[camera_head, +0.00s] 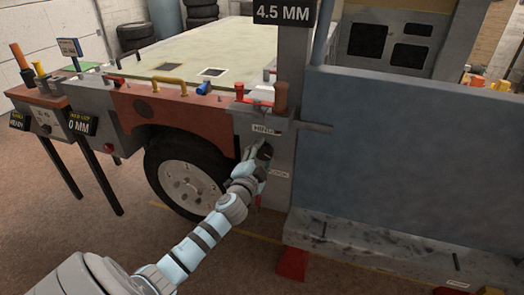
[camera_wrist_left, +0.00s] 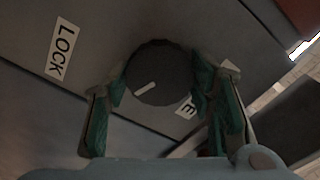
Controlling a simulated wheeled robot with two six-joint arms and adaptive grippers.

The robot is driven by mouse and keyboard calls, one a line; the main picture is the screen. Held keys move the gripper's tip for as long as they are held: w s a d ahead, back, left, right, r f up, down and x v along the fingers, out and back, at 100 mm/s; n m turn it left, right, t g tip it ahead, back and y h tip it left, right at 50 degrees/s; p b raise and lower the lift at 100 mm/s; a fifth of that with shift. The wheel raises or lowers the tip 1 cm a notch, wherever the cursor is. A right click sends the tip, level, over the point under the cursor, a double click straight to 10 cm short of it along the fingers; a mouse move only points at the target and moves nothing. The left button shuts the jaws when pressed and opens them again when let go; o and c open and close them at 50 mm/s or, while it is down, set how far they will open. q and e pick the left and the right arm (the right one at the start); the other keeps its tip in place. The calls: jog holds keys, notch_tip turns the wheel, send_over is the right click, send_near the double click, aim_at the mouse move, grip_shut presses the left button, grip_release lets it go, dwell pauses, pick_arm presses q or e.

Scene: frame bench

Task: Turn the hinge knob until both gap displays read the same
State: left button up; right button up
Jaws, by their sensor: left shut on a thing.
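The hinge knob is a dark round dial (camera_wrist_left: 160,70) with a white pointer mark, below the HINGE label (camera_head: 265,129) on the grey post. My left gripper (camera_head: 258,156) is shut on the knob, with a green-padded finger on each side in the left wrist view (camera_wrist_left: 160,82). The pointer mark lies at the knob's lower left there. One display (camera_head: 282,12) reads 4.5 MM at the top of the post. I cannot make out a second gap display. My right gripper is not in view.
A LOCK label (camera_wrist_left: 62,48) lies left of the knob. A smaller display (camera_head: 80,124) reads 0 MM at the left bench. A large blue-grey panel (camera_head: 410,165) stands right of the post. A wheel (camera_head: 185,185) and red fender (camera_head: 165,110) are to its left.

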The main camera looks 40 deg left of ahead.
pick_arm(q)
jog(key=shift+r+m+p, duration=0.1)
jog(key=shift+m+p, duration=0.2)
jog(key=shift+m, duration=0.5)
jog(key=shift+m+p, duration=0.55)
jog(key=shift+m, duration=1.45)
jog(key=o, duration=1.2)
jog(key=shift+c, duration=0.2)
jog(key=v, duration=1.2)
